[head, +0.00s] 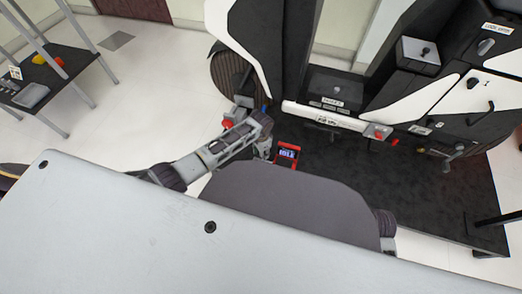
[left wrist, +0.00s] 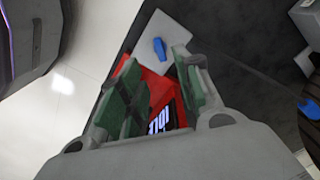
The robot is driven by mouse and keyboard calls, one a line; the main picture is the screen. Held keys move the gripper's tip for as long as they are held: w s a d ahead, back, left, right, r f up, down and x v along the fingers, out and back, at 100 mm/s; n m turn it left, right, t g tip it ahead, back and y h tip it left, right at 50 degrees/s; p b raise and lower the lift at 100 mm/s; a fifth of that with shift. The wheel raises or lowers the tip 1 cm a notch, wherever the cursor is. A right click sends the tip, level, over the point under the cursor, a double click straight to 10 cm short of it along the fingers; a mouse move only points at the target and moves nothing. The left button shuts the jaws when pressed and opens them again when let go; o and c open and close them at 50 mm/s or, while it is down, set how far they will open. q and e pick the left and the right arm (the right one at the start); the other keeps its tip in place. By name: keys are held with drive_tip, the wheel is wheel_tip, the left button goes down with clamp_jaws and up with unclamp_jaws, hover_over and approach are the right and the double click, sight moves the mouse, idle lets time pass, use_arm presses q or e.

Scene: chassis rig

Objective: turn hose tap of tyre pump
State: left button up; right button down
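The tyre pump, a red box with a lit display (head: 287,154), stands on the dark platform in the head view. In the left wrist view the red pump body (left wrist: 158,88) shows between and below my fingers. A small blue tap handle (left wrist: 160,48) sits on a light grey plate just beyond the fingertips. My left gripper (left wrist: 156,60) is open, its green-padded fingers apart with nothing held between them. In the head view my left gripper (head: 263,150) points down just left of the pump, and its fingers are partly hidden. My right gripper is not in view.
The dark platform (head: 425,195) has free room right of the pump. A black and white chassis rig (head: 340,90) with levers and labels stands behind. Another blue part (left wrist: 310,109) shows at the right edge of the wrist view. A dark side table (head: 60,75) stands far left.

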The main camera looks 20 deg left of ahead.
use_arm(q)
drive_tip(key=shift+r, duration=1)
drive_tip(key=shift+s+a, duration=0.1)
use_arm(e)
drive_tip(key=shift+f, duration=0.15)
